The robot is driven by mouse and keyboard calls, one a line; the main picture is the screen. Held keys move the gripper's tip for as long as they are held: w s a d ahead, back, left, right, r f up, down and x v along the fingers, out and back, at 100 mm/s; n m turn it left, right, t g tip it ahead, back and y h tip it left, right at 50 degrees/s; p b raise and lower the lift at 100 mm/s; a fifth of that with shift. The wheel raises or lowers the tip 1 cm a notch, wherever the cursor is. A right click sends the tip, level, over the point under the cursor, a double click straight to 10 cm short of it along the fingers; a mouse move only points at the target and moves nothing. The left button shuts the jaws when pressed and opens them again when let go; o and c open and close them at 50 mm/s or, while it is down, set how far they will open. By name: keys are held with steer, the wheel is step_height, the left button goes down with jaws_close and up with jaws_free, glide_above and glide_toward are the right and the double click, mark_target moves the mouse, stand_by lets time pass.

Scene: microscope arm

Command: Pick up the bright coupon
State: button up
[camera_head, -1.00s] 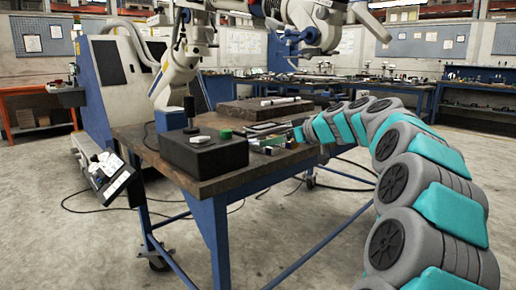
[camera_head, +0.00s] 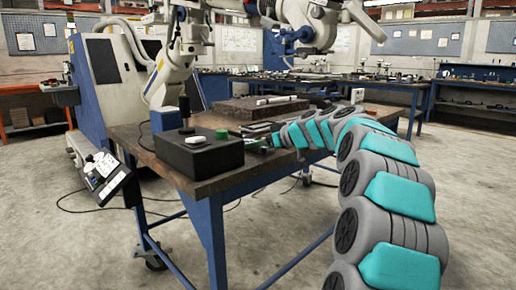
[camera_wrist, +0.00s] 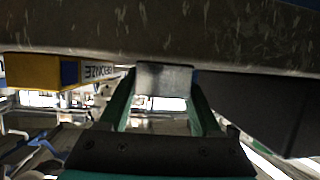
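In the wrist view a light grey block (camera_wrist: 165,80), which seems to be the bright coupon, lies against a dark scratched surface. My gripper (camera_wrist: 163,84) has its two green fingers spread, with their tips at the left and right sides of this block. I cannot tell whether the fingers press on it. A darker block (camera_wrist: 250,105) is just to the right. In the head view the end of my arm is over the workbench (camera_head: 225,180), behind the black box; my fingertips and the coupon are not clear there.
A yellow block with a blue band (camera_wrist: 35,72) is at the left in the wrist view. A black box (camera_head: 200,155) with a green button stands at the bench's front corner. A dark raised plate (camera_head: 235,111) lies behind. A white robot arm (camera_head: 180,65) stands at the back left.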

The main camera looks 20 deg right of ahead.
jaws_close()
stand_by(0.3)
steer(key=shift+r, duration=0.15)
stand_by(0.3)
step_height(320, 180, up, 9)
steer(key=shift+f, duration=0.1)
steer(key=shift+r, duration=0.45)
steer(key=shift+s, duration=0.1)
